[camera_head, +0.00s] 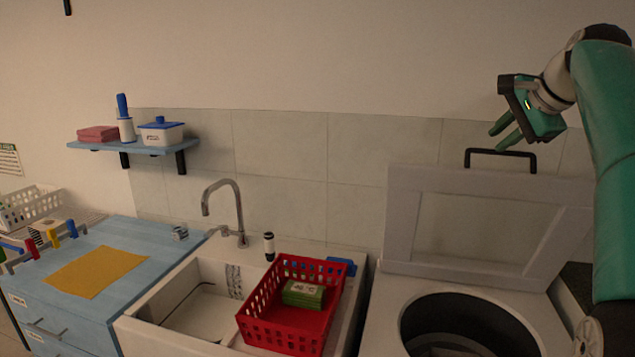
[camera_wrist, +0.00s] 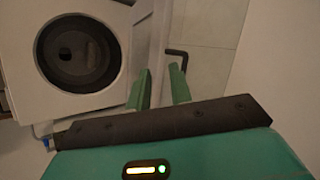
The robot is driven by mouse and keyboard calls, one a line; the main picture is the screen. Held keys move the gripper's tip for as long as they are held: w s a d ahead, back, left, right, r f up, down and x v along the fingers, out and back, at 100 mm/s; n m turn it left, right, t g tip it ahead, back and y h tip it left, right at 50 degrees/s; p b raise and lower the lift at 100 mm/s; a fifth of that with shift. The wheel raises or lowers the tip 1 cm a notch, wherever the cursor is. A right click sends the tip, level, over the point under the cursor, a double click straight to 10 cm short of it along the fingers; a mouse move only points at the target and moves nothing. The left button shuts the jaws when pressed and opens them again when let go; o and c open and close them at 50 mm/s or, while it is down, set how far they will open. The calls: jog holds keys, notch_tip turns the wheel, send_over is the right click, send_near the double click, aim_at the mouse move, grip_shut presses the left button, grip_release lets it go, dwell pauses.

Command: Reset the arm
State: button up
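My gripper (camera_head: 497,136) is raised at the upper right of the head view, in front of the wall and close to the top of the raised lid in the picture. Its two green fingers are apart with nothing between them; they also show in the wrist view (camera_wrist: 160,82). The white lid (camera_head: 480,272) stands open behind a round dark opening (camera_head: 465,322). A black handle (camera_head: 500,152) is on the lid's top edge, just below the fingers in the picture. The wrist view shows the handle (camera_wrist: 184,53) beyond the fingertips, apart from them as far as I can tell.
A sink (camera_head: 190,278) with a tap (camera_head: 239,205) is at the centre. A red basket (camera_head: 270,333) holding a green pack (camera_head: 303,294) sits over it. A blue cabinet (camera_head: 140,253) carries a yellow cloth (camera_head: 97,271). A wall shelf (camera_head: 105,146) holds containers. The wall area left of my gripper is clear.

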jog(key=s+a+f+n+g, duration=0.2)
jog(key=s+a+f+n, duration=0.6)
jog(key=s+a+f, duration=0.6)
jog(key=s+a+f+n+h, duration=0.1)
jog(key=s+a+f+n, duration=0.2)
jog(key=s+f, duration=0.5)
jog(key=s+a+f+n+g, duration=0.1)
jog(key=s+a+f+n, duration=0.2)
jog(key=s+f, duration=0.5)
notch_tip(320, 180, down, 2)
jog(key=shift+f+n+h, duration=0.1)
jog(key=shift+n+h, duration=0.3)
jog(key=shift+n, duration=0.4)
